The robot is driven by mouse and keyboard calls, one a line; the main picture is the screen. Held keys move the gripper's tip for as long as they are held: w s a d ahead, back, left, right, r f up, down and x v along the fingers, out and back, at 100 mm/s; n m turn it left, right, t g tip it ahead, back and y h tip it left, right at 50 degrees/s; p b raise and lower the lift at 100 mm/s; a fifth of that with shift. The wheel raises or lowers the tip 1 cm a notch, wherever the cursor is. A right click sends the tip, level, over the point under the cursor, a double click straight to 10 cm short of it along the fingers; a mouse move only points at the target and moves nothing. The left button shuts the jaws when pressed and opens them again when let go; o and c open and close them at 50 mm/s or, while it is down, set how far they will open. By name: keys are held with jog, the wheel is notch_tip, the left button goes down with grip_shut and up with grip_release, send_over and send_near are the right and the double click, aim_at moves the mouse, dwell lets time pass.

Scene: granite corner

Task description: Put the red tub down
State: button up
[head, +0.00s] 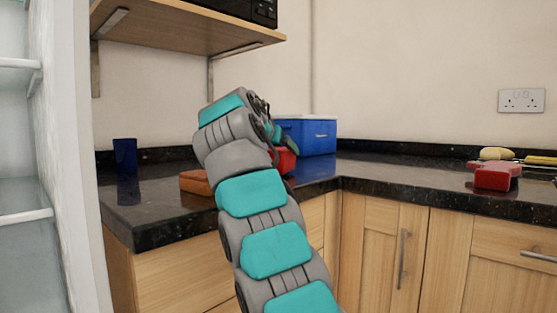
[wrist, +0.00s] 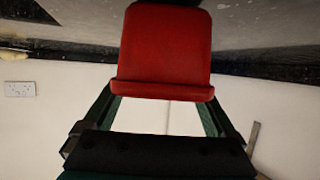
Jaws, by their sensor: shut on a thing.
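The red tub (wrist: 165,45) fills the upper middle of the wrist view, between the two fingers of my gripper (wrist: 158,100). The gripper is shut on it. In the head view, only part of the red tub (head: 287,162) shows behind my arm, in front of the blue box and over the dark granite counter (head: 310,179). My gripper (head: 280,138) is partly hidden there by my own arm. Whether the tub touches the counter cannot be told from these views.
A blue box (head: 307,136) stands close behind the tub. An orange-brown block (head: 195,182) lies left of it, and a dark blue cup (head: 125,155) stands farther left. A red object (head: 494,176) and a yellow item (head: 496,153) are on the right counter. A wooden shelf (head: 185,27) hangs above.

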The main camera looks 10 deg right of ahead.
jog(key=shift+s+f, duration=0.1)
jog(key=shift+f, duration=0.15)
jog(key=shift+f, duration=0.1)
jog(key=o, duration=1.4)
jog(key=shift+c, duration=0.2)
jog(key=v, duration=1.2)
